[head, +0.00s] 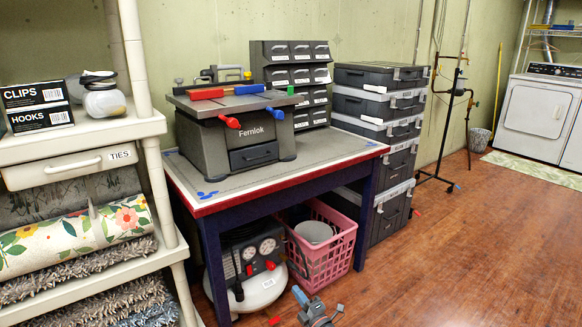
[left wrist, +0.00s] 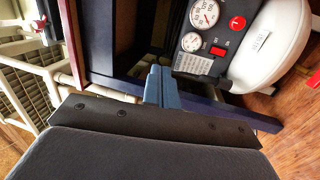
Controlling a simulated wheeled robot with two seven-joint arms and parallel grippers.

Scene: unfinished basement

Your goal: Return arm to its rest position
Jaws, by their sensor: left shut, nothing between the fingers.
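My left gripper (head: 303,297) shows at the bottom middle of the head view, low in front of the workbench. Its blue fingers (left wrist: 160,86) are together and empty in the left wrist view. In that view a dark blue bench leg (left wrist: 215,104) runs just beyond the fingers; I cannot tell the exact gap. The compressor (left wrist: 272,45) with its gauges and white tank lies beyond, at upper right. My right gripper is in neither view.
The workbench (head: 330,152) carries a grey bench tool (head: 235,125). Under it stand the compressor (head: 262,285) and a pink basket (head: 335,262). A shelf (head: 150,127) is at left and stacked cases (head: 385,130) at right. The wooden floor (head: 470,250) at right is clear.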

